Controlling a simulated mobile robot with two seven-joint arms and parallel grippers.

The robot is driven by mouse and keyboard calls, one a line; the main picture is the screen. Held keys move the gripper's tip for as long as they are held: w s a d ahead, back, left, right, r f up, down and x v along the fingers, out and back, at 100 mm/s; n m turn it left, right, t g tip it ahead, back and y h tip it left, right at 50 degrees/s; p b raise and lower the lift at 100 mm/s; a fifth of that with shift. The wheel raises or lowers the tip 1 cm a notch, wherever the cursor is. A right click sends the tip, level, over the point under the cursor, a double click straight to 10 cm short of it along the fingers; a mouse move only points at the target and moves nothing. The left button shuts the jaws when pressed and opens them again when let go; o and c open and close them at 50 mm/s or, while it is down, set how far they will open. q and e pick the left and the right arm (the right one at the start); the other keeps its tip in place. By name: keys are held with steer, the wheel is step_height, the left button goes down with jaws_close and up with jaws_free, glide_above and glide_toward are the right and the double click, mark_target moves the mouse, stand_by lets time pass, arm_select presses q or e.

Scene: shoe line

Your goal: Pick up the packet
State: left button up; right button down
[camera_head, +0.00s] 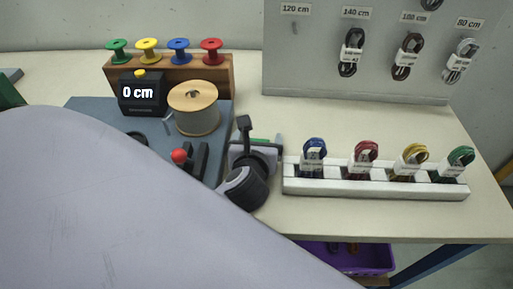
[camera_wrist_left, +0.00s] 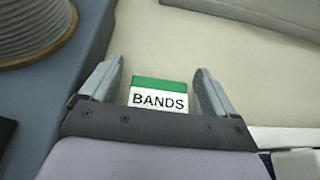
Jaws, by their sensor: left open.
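The packet (camera_wrist_left: 158,96), white with a green top band and the word BANDS, lies on the table between the spread fingers of my left gripper (camera_wrist_left: 159,70) in the left wrist view. In the head view only a green sliver of the packet (camera_head: 261,140) shows beside my left gripper (camera_head: 259,145), which is open. My right gripper is not in view.
A spool (camera_head: 194,108) and a counter reading 0 cm (camera_head: 141,93) stand on a blue-grey board to the left. A white rack (camera_head: 375,190) with several coiled laces is close on the right. A hanging board (camera_head: 355,80) stands behind. The table between is clear.

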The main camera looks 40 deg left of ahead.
arm_select(q)
steer(key=c, duration=1.1)
steer(key=shift+r, duration=0.1)
steer(key=shift+r+p, duration=2.25)
steer(key=shift+r, duration=7.7)
steer(key=shift+s+d+f+m+t+h, duration=0.3)
steer(key=shift+d+f+m+h, duration=0.7)
steer(key=shift+f, duration=0.5)
steer(key=shift+s+d+f+m+t+h, duration=0.35)
steer(key=shift+d+f+m+h, duration=0.7)
steer(key=shift+f, duration=0.5)
steer(key=shift+s+d+f+m+t+h, duration=0.3)
steer(key=shift+d+f+m+h, duration=0.55)
steer(key=shift+f+h, duration=0.5)
